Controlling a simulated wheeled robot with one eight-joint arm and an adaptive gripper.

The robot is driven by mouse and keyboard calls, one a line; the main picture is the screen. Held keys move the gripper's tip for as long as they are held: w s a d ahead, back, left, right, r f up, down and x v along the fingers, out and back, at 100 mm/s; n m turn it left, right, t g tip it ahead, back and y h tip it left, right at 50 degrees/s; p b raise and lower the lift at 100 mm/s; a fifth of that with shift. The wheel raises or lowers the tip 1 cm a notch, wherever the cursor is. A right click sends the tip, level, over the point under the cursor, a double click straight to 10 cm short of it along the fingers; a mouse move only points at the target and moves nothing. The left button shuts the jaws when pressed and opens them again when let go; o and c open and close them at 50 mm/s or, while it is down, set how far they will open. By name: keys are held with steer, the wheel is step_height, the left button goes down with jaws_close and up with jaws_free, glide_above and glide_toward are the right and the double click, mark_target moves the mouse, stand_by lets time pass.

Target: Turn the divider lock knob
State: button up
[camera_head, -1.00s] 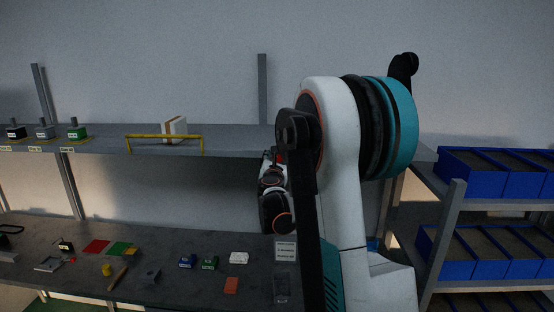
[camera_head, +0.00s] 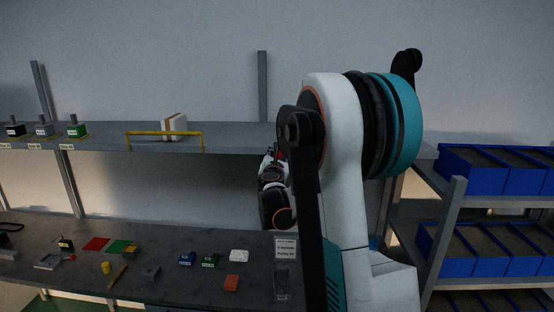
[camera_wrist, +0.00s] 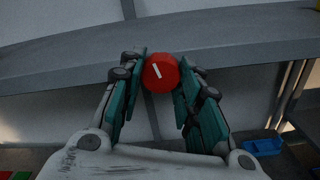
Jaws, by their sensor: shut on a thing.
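A round red knob (camera_wrist: 161,73) with a white slanted mark shows in the wrist view, in front of the grey shelf edge. My gripper (camera_wrist: 160,80) has its two teal and black finger pads on either side of the knob, shut on it. The white mark leans from upper left to lower right. The knob itself cannot be made out clearly there.
The grey shelf (camera_head: 90,141) carries a yellow rail (camera_head: 164,134), a white box (camera_head: 174,125) and several small blocks. The bench (camera_head: 60,226) below holds several small parts and a sign (camera_head: 286,248). A rack with blue bins (camera_head: 480,171) stands at the right.

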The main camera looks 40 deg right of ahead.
steer(key=m+b, duration=0.9)
steer(key=m, duration=1.1)
steer(key=shift+r+m, duration=0.15)
steer(key=shift+m, duration=0.25)
stand_by(0.4)
steer(key=o, duration=1)
steer(key=shift+o, duration=0.2)
steer(key=shift+a, duration=0.1)
